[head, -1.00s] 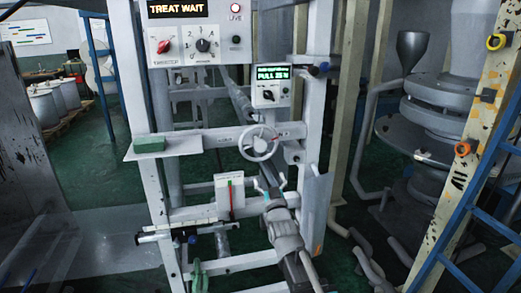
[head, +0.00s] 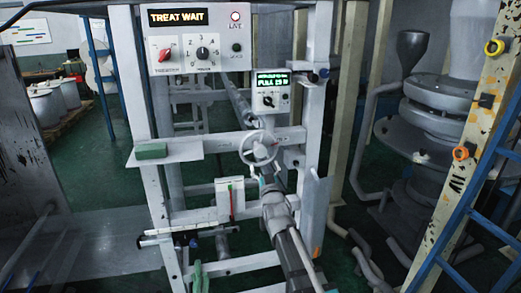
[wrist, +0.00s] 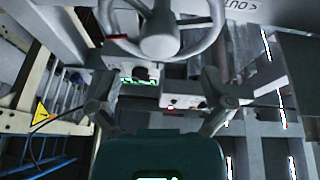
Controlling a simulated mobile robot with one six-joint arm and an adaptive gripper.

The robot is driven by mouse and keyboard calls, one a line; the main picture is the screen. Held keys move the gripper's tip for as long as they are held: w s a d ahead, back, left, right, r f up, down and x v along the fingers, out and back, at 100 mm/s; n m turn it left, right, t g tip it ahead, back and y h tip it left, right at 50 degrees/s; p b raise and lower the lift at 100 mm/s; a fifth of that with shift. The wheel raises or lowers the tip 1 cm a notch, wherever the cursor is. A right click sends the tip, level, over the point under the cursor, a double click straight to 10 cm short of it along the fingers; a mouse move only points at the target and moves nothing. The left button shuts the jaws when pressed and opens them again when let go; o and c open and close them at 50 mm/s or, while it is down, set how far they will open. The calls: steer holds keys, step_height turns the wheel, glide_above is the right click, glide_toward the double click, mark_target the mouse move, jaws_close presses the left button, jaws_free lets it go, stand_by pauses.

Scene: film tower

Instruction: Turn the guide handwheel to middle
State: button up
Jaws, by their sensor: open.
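The guide handwheel (head: 259,148) is a light grey spoked wheel on the cross rail of the frame. In the wrist view the wheel's hub (wrist: 160,38) and lower rim fill the top middle, with a red mark on the left. My gripper (head: 262,182) is just below the wheel in the head view, partly hidden by its own arm. In the wrist view its two fingers (wrist: 160,98) are spread wide with nothing between them, below the rim. A white gauge plate (head: 231,198) with a green and red strip is left of the gripper; its reading is too small to tell.
A control box with a lit green display (head: 271,92) is above the wheel. The treater panel (head: 200,40) reads TREAT WAIT. A green block (head: 151,151) lies on a shelf left of the wheel. A yellow post and blue ladder (head: 475,200) stand at right.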

mark_target(261, 154)
steer(key=shift+p+x, duration=1)
steer(key=shift+x, duration=2.2)
steer(key=c, duration=1.3)
